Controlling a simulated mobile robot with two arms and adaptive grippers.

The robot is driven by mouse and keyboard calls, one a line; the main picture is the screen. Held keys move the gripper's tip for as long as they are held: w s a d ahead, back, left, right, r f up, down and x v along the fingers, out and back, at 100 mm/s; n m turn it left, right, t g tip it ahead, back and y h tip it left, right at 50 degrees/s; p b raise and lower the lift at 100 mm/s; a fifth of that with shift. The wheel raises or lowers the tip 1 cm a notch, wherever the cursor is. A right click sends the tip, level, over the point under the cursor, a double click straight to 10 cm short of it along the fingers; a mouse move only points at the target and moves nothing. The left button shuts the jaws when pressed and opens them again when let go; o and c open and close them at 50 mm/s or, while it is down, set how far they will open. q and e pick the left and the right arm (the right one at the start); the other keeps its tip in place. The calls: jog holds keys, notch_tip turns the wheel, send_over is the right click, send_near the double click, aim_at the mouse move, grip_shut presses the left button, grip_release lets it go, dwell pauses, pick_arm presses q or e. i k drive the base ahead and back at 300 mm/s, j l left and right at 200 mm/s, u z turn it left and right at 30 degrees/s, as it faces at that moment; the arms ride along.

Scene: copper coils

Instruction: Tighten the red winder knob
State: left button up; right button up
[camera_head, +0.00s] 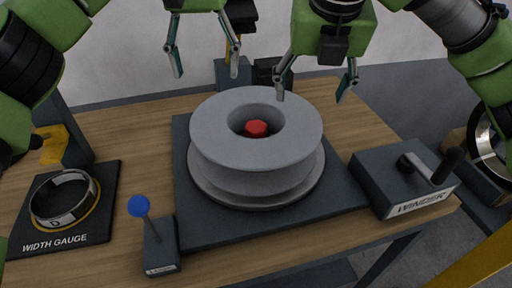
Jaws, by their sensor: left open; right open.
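The red winder knob (256,128) sits in the central hole of a grey spool (210,130). The spool rests on a dark base plate (215,228) in the middle of the wooden table. My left gripper (207,72) is open and empty, above and behind the spool's left side. My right gripper (315,97) is open and empty, above the spool's back right edge. Neither gripper touches the knob. The lower part of the knob is hidden inside the hole.
A box labelled WINDER (385,190) with a black crank handle stands at right. A width gauge (75,232) with a metal ring lies at left. A lever with a blue ball (139,205) stands at the front. Dark blocks (235,75) stand behind the spool.

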aim_at(257, 129)
jog(key=k+l, duration=0.1)
jog(key=k, duration=0.4)
jog(key=k+l, duration=0.15)
jog(key=k, duration=0.35)
jog(key=k+l, duration=0.1)
jog(key=k, duration=0.4)
